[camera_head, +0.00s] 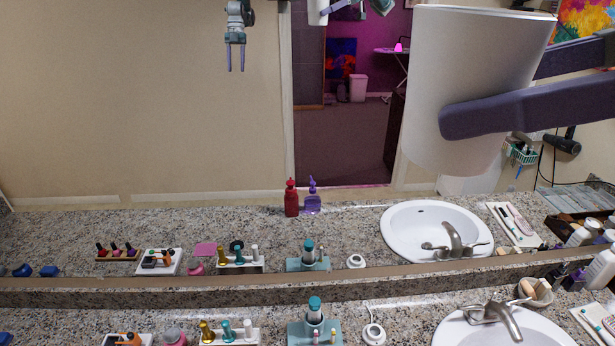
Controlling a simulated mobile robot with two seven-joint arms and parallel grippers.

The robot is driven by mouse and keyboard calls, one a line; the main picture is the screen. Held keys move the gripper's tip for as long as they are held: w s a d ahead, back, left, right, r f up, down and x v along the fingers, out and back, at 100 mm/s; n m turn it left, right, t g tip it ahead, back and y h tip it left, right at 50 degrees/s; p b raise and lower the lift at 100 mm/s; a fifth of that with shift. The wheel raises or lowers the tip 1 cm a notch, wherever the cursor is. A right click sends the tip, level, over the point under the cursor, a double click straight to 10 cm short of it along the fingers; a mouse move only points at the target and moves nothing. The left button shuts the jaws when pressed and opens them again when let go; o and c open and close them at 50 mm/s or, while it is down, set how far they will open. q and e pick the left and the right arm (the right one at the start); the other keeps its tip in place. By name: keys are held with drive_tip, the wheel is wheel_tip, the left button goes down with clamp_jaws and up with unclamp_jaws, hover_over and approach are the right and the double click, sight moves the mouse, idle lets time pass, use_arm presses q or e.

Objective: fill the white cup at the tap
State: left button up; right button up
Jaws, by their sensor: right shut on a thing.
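The white cup (480,60) is large and close in the upper right, raised above the counter. It leans slightly to the right, rim up; its inside is hidden. My right gripper (492,98) comes in from the right and is shut on the cup, one dark finger across its front, the other partly hidden behind it. The tap (502,317) is at the basin (455,331) in the lower right, below the cup and apart from it. I see no water running. My left gripper is not directly in view.
A mirror behind the granite counter (265,322) repeats the basin and bottles and shows a hanging gripper with two fingers apart. A teal holder (315,328), a white round item (373,334) and a row of bottles (229,333) stand left of the basin. A small pot (537,291) stands behind it.

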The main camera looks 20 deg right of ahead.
drive_tip(key=w+d+f+m+t+h+b, duration=0.1)
drive_tip(key=w+d+f+m+h+b, duration=0.1)
drive_tip(key=f+b, duration=1.6)
drive_tip(key=w+d+f+m+t+h+b, duration=0.2)
drive_tip(key=f+b, duration=1.7)
drive_tip(key=f, duration=1.3)
drive_tip(key=w+d+f+m+t+h+b, duration=0.1)
drive_tip(key=w+d+f+m+h+b, duration=0.3)
drive_tip(key=f+b, duration=1.4)
drive_tip(key=shift+w+d+f+t, duration=0.15)
drive_tip(key=shift+w+d+f, duration=0.2)
drive_tip(key=shift+f, duration=0.95)
drive_tip(key=shift+w+d+f+t, duration=0.15)
drive_tip(key=shift+d+f, duration=0.25)
drive_tip(key=shift+f, duration=0.9)
drive_tip(key=shift+w+d+f+t, duration=0.1)
drive_tip(key=shift+w+d+f, duration=0.3)
drive_tip(key=shift+f, duration=0.9)
drive_tip(key=shift+f+b, duration=1.65)
drive_tip(key=shift+f, duration=0.8)
drive_tip(key=shift+f, duration=0.2)
drive_tip(key=o, duration=1.4)
